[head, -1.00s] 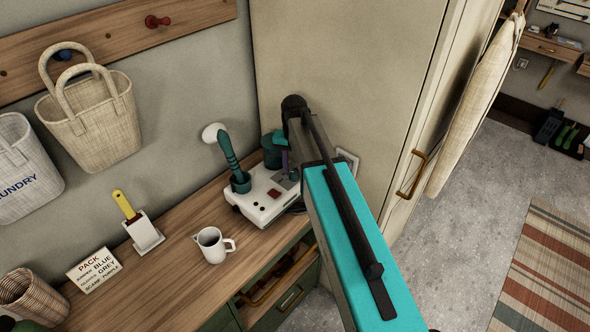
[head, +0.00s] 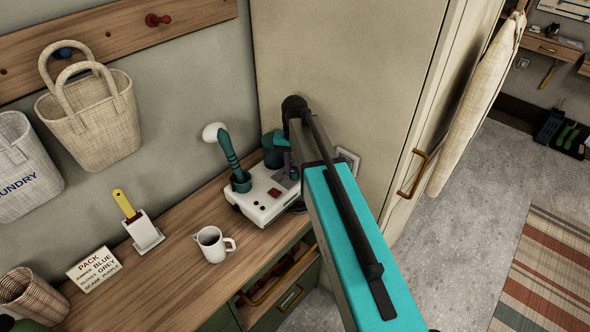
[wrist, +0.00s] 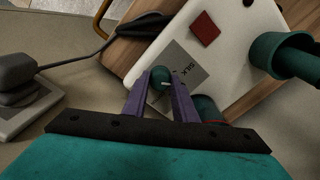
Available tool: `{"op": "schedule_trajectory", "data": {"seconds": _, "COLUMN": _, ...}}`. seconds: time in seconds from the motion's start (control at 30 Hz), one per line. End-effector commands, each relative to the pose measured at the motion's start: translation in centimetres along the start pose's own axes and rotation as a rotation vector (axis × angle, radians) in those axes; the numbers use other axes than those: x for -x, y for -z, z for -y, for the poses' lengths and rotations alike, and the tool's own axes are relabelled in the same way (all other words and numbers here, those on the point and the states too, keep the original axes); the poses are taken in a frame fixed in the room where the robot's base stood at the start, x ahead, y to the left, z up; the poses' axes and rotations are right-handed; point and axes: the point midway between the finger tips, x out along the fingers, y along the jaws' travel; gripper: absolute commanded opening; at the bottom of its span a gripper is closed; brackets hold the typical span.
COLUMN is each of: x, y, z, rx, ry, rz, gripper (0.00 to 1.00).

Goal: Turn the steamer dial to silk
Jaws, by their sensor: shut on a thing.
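The white steamer base (head: 262,206) stands on the wooden bench top against the tall cabinet. In the wrist view, the steamer base (wrist: 237,45) shows a grey label plate (wrist: 183,62) with the word "SILK" partly readable. The small dark green dial (wrist: 160,76) sits at this plate, with a pale mark on it. My gripper (wrist: 161,82) has its purple fingers shut on the dial, one finger on each side. In the head view my arm mostly hides the gripper and dial. Which word the dial's mark points at is too small to tell.
A red square button (wrist: 205,28) and a green holder (wrist: 285,55) with the steamer wand are on the base. A white jug (head: 212,243) stands in front. The cabinet (head: 345,70) is close behind my arm. A cord runs to a wall socket (wrist: 25,100).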

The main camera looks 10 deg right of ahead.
Motion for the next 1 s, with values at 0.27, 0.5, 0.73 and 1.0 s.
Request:
{"op": "schedule_trajectory", "data": {"seconds": 0.27, "x": -0.08, "y": 0.04, "z": -0.01, "rx": 0.154, "ry": 0.001, "rz": -0.001, "gripper": 0.03}}
{"op": "schedule_trajectory", "data": {"seconds": 0.5, "x": -0.09, "y": 0.06, "z": -0.02, "rx": 0.321, "ry": 0.001, "rz": -0.001, "gripper": 0.03}}
{"op": "schedule_trajectory", "data": {"seconds": 0.73, "x": 0.01, "y": 0.08, "z": -0.04, "rx": 0.436, "ry": 0.001, "rz": -0.002, "gripper": 0.03}}
{"op": "schedule_trajectory", "data": {"seconds": 1.0, "x": 0.1, "y": 0.09, "z": -0.06, "rx": 0.482, "ry": 0.001, "rz": -0.002, "gripper": 0.03}}
